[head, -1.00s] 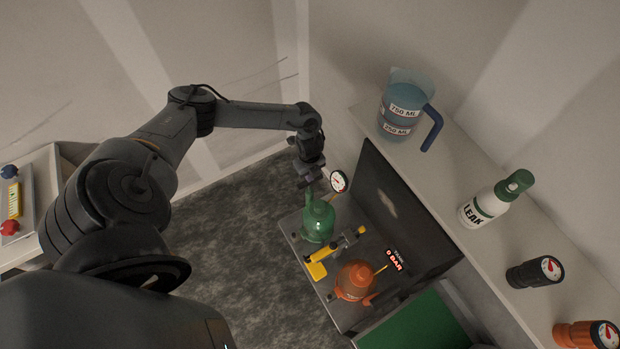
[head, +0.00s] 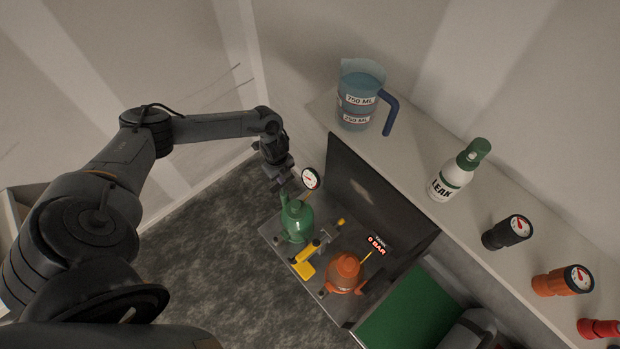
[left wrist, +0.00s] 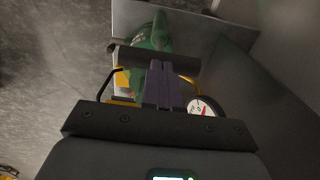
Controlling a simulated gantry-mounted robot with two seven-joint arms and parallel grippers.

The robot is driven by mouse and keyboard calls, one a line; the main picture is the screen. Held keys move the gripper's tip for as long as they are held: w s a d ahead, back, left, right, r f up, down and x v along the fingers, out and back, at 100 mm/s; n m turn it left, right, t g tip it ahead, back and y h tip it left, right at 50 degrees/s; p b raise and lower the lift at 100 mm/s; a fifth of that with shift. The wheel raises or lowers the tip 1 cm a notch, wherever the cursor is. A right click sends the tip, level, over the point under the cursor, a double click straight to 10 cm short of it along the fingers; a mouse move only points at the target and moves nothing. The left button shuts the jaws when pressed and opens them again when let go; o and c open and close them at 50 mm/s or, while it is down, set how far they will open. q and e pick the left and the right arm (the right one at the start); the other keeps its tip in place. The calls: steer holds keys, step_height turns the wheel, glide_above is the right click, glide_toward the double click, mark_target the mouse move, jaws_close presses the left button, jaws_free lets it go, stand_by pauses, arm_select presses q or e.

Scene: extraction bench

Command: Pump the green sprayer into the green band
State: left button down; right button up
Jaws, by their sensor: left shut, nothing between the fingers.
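The green sprayer (head: 297,222) stands upright on the bench tray (head: 273,232). Its round white gauge (head: 311,179) has a red needle; I cannot read the value or make out its green band. My left gripper (head: 284,181) is just above the sprayer's top, shut and empty. In the left wrist view its dark fingers (left wrist: 163,88) are together over a dark crossbar (left wrist: 130,55), with the green sprayer body (left wrist: 153,35) behind and the gauge (left wrist: 201,108) to the right. I cannot tell whether the fingers touch the bar. My right gripper is not in view.
A yellow tool (head: 307,266) and an orange sprayer (head: 345,274) share the tray, near a red "0 BAR" display (head: 376,244). A dark panel (head: 375,195) stands behind. The shelf holds a blue jug (head: 360,100), a leak bottle (head: 455,175) and several gauges.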

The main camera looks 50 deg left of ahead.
arm_select(q)
steer(key=shift+f, duration=0.1)
stand_by(0.3)
steer(key=shift+f+b, duration=1.8)
steer(key=shift+f, duration=0.75)
step_height(320, 180, up, 5)
steer(key=p, duration=0.5)
steer(key=shift+r, duration=0.2)
steer(key=shift+f, duration=0.1)
